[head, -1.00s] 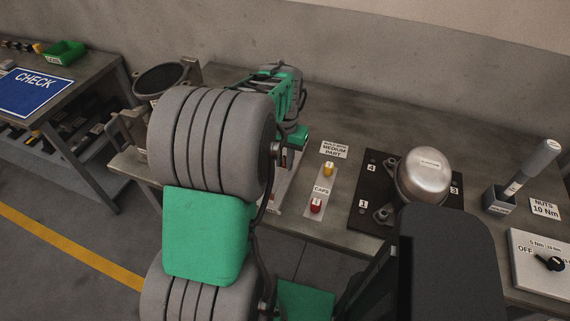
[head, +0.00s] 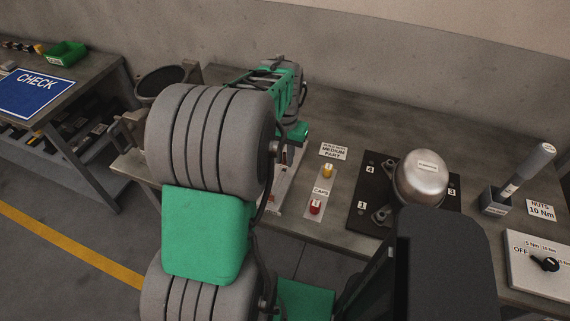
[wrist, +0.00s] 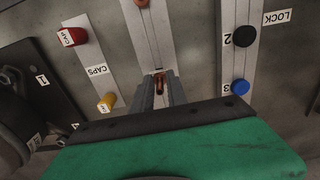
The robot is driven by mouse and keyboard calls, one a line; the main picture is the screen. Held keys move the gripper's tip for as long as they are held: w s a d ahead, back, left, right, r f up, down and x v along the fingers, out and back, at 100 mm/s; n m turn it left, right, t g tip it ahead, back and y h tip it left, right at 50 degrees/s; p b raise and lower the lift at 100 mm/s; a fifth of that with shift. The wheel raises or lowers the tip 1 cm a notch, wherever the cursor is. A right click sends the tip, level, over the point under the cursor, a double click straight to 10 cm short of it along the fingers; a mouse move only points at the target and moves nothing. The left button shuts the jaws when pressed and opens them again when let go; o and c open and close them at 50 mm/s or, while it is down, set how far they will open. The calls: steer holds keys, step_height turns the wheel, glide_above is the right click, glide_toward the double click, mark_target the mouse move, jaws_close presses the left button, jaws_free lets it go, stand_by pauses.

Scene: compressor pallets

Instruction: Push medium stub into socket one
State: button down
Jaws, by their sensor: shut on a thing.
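My gripper (wrist: 159,77) shows in the wrist view, shut on a small copper-red piece, which I take to be the medium stub (wrist: 159,84). Only a little of it shows between the fingers. The fingers are over a pale metal strip (wrist: 156,35) on the bench. Another small reddish piece (wrist: 141,3) shows at the top end of that strip. In the head view my arm hides the fingers and the stub.
A red cap (head: 315,207) and a yellow cap (head: 327,170) stand on a strip beside it. Black and blue knobs (wrist: 241,87) stand on the other side. A silver compressor (head: 420,178) sits on a dark plate right of the caps. A tool holder (head: 496,199) stands farther right.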

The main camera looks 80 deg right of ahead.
mark_target(284, 153)
steer(key=shift+r+p, duration=1.2)
steer(key=shift+r, duration=0.7)
steer(key=shift+w, duration=0.1)
